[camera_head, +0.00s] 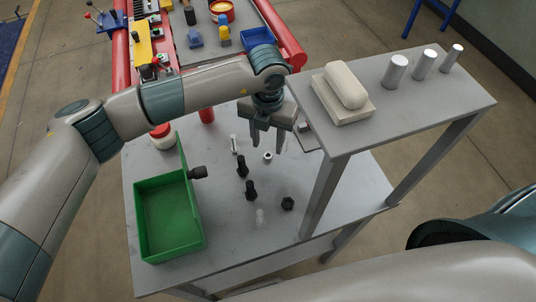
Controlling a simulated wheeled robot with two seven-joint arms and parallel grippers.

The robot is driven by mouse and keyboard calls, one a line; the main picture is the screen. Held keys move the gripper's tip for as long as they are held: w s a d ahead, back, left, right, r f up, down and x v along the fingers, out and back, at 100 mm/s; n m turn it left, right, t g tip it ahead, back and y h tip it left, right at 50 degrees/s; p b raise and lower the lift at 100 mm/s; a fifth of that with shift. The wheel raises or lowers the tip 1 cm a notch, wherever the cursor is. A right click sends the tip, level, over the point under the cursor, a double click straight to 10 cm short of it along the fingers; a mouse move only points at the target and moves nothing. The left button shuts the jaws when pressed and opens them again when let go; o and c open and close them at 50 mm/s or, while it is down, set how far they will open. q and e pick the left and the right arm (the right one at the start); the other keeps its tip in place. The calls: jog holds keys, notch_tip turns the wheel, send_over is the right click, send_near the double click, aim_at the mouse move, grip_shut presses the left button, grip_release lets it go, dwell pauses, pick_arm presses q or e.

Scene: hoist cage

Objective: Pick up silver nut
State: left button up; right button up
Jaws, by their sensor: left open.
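The silver nut (267,156) is a small pale ring on the lower grey table (225,240), near its middle. My left gripper (266,147) reaches in from the upper left and points down. Its two fingers are apart, with nothing seen between them. In the picture the fingertips lie just above the nut, one to each side of it; the exact height gap cannot be told. My right gripper is out of view.
Black bolts (242,167), a black nut (287,203) and silver bolts (234,144) stand nearby. A green bin (141,215) is left. A raised shelf (400,105) on legs overhangs the right, bearing a white block (346,85) and silver cylinders (395,70).

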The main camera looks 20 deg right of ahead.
aim_at(268, 154)
pick_arm(q)
jog(key=shift+f+p, duration=0.5)
jog(key=shift+p, duration=0.05)
notch_tip(268, 154, down, 3)
jog(key=shift+w+d+p, duration=0.15)
jog(key=shift+p, duration=0.65)
jog(key=shift+f, duration=0.5)
grip_shut()
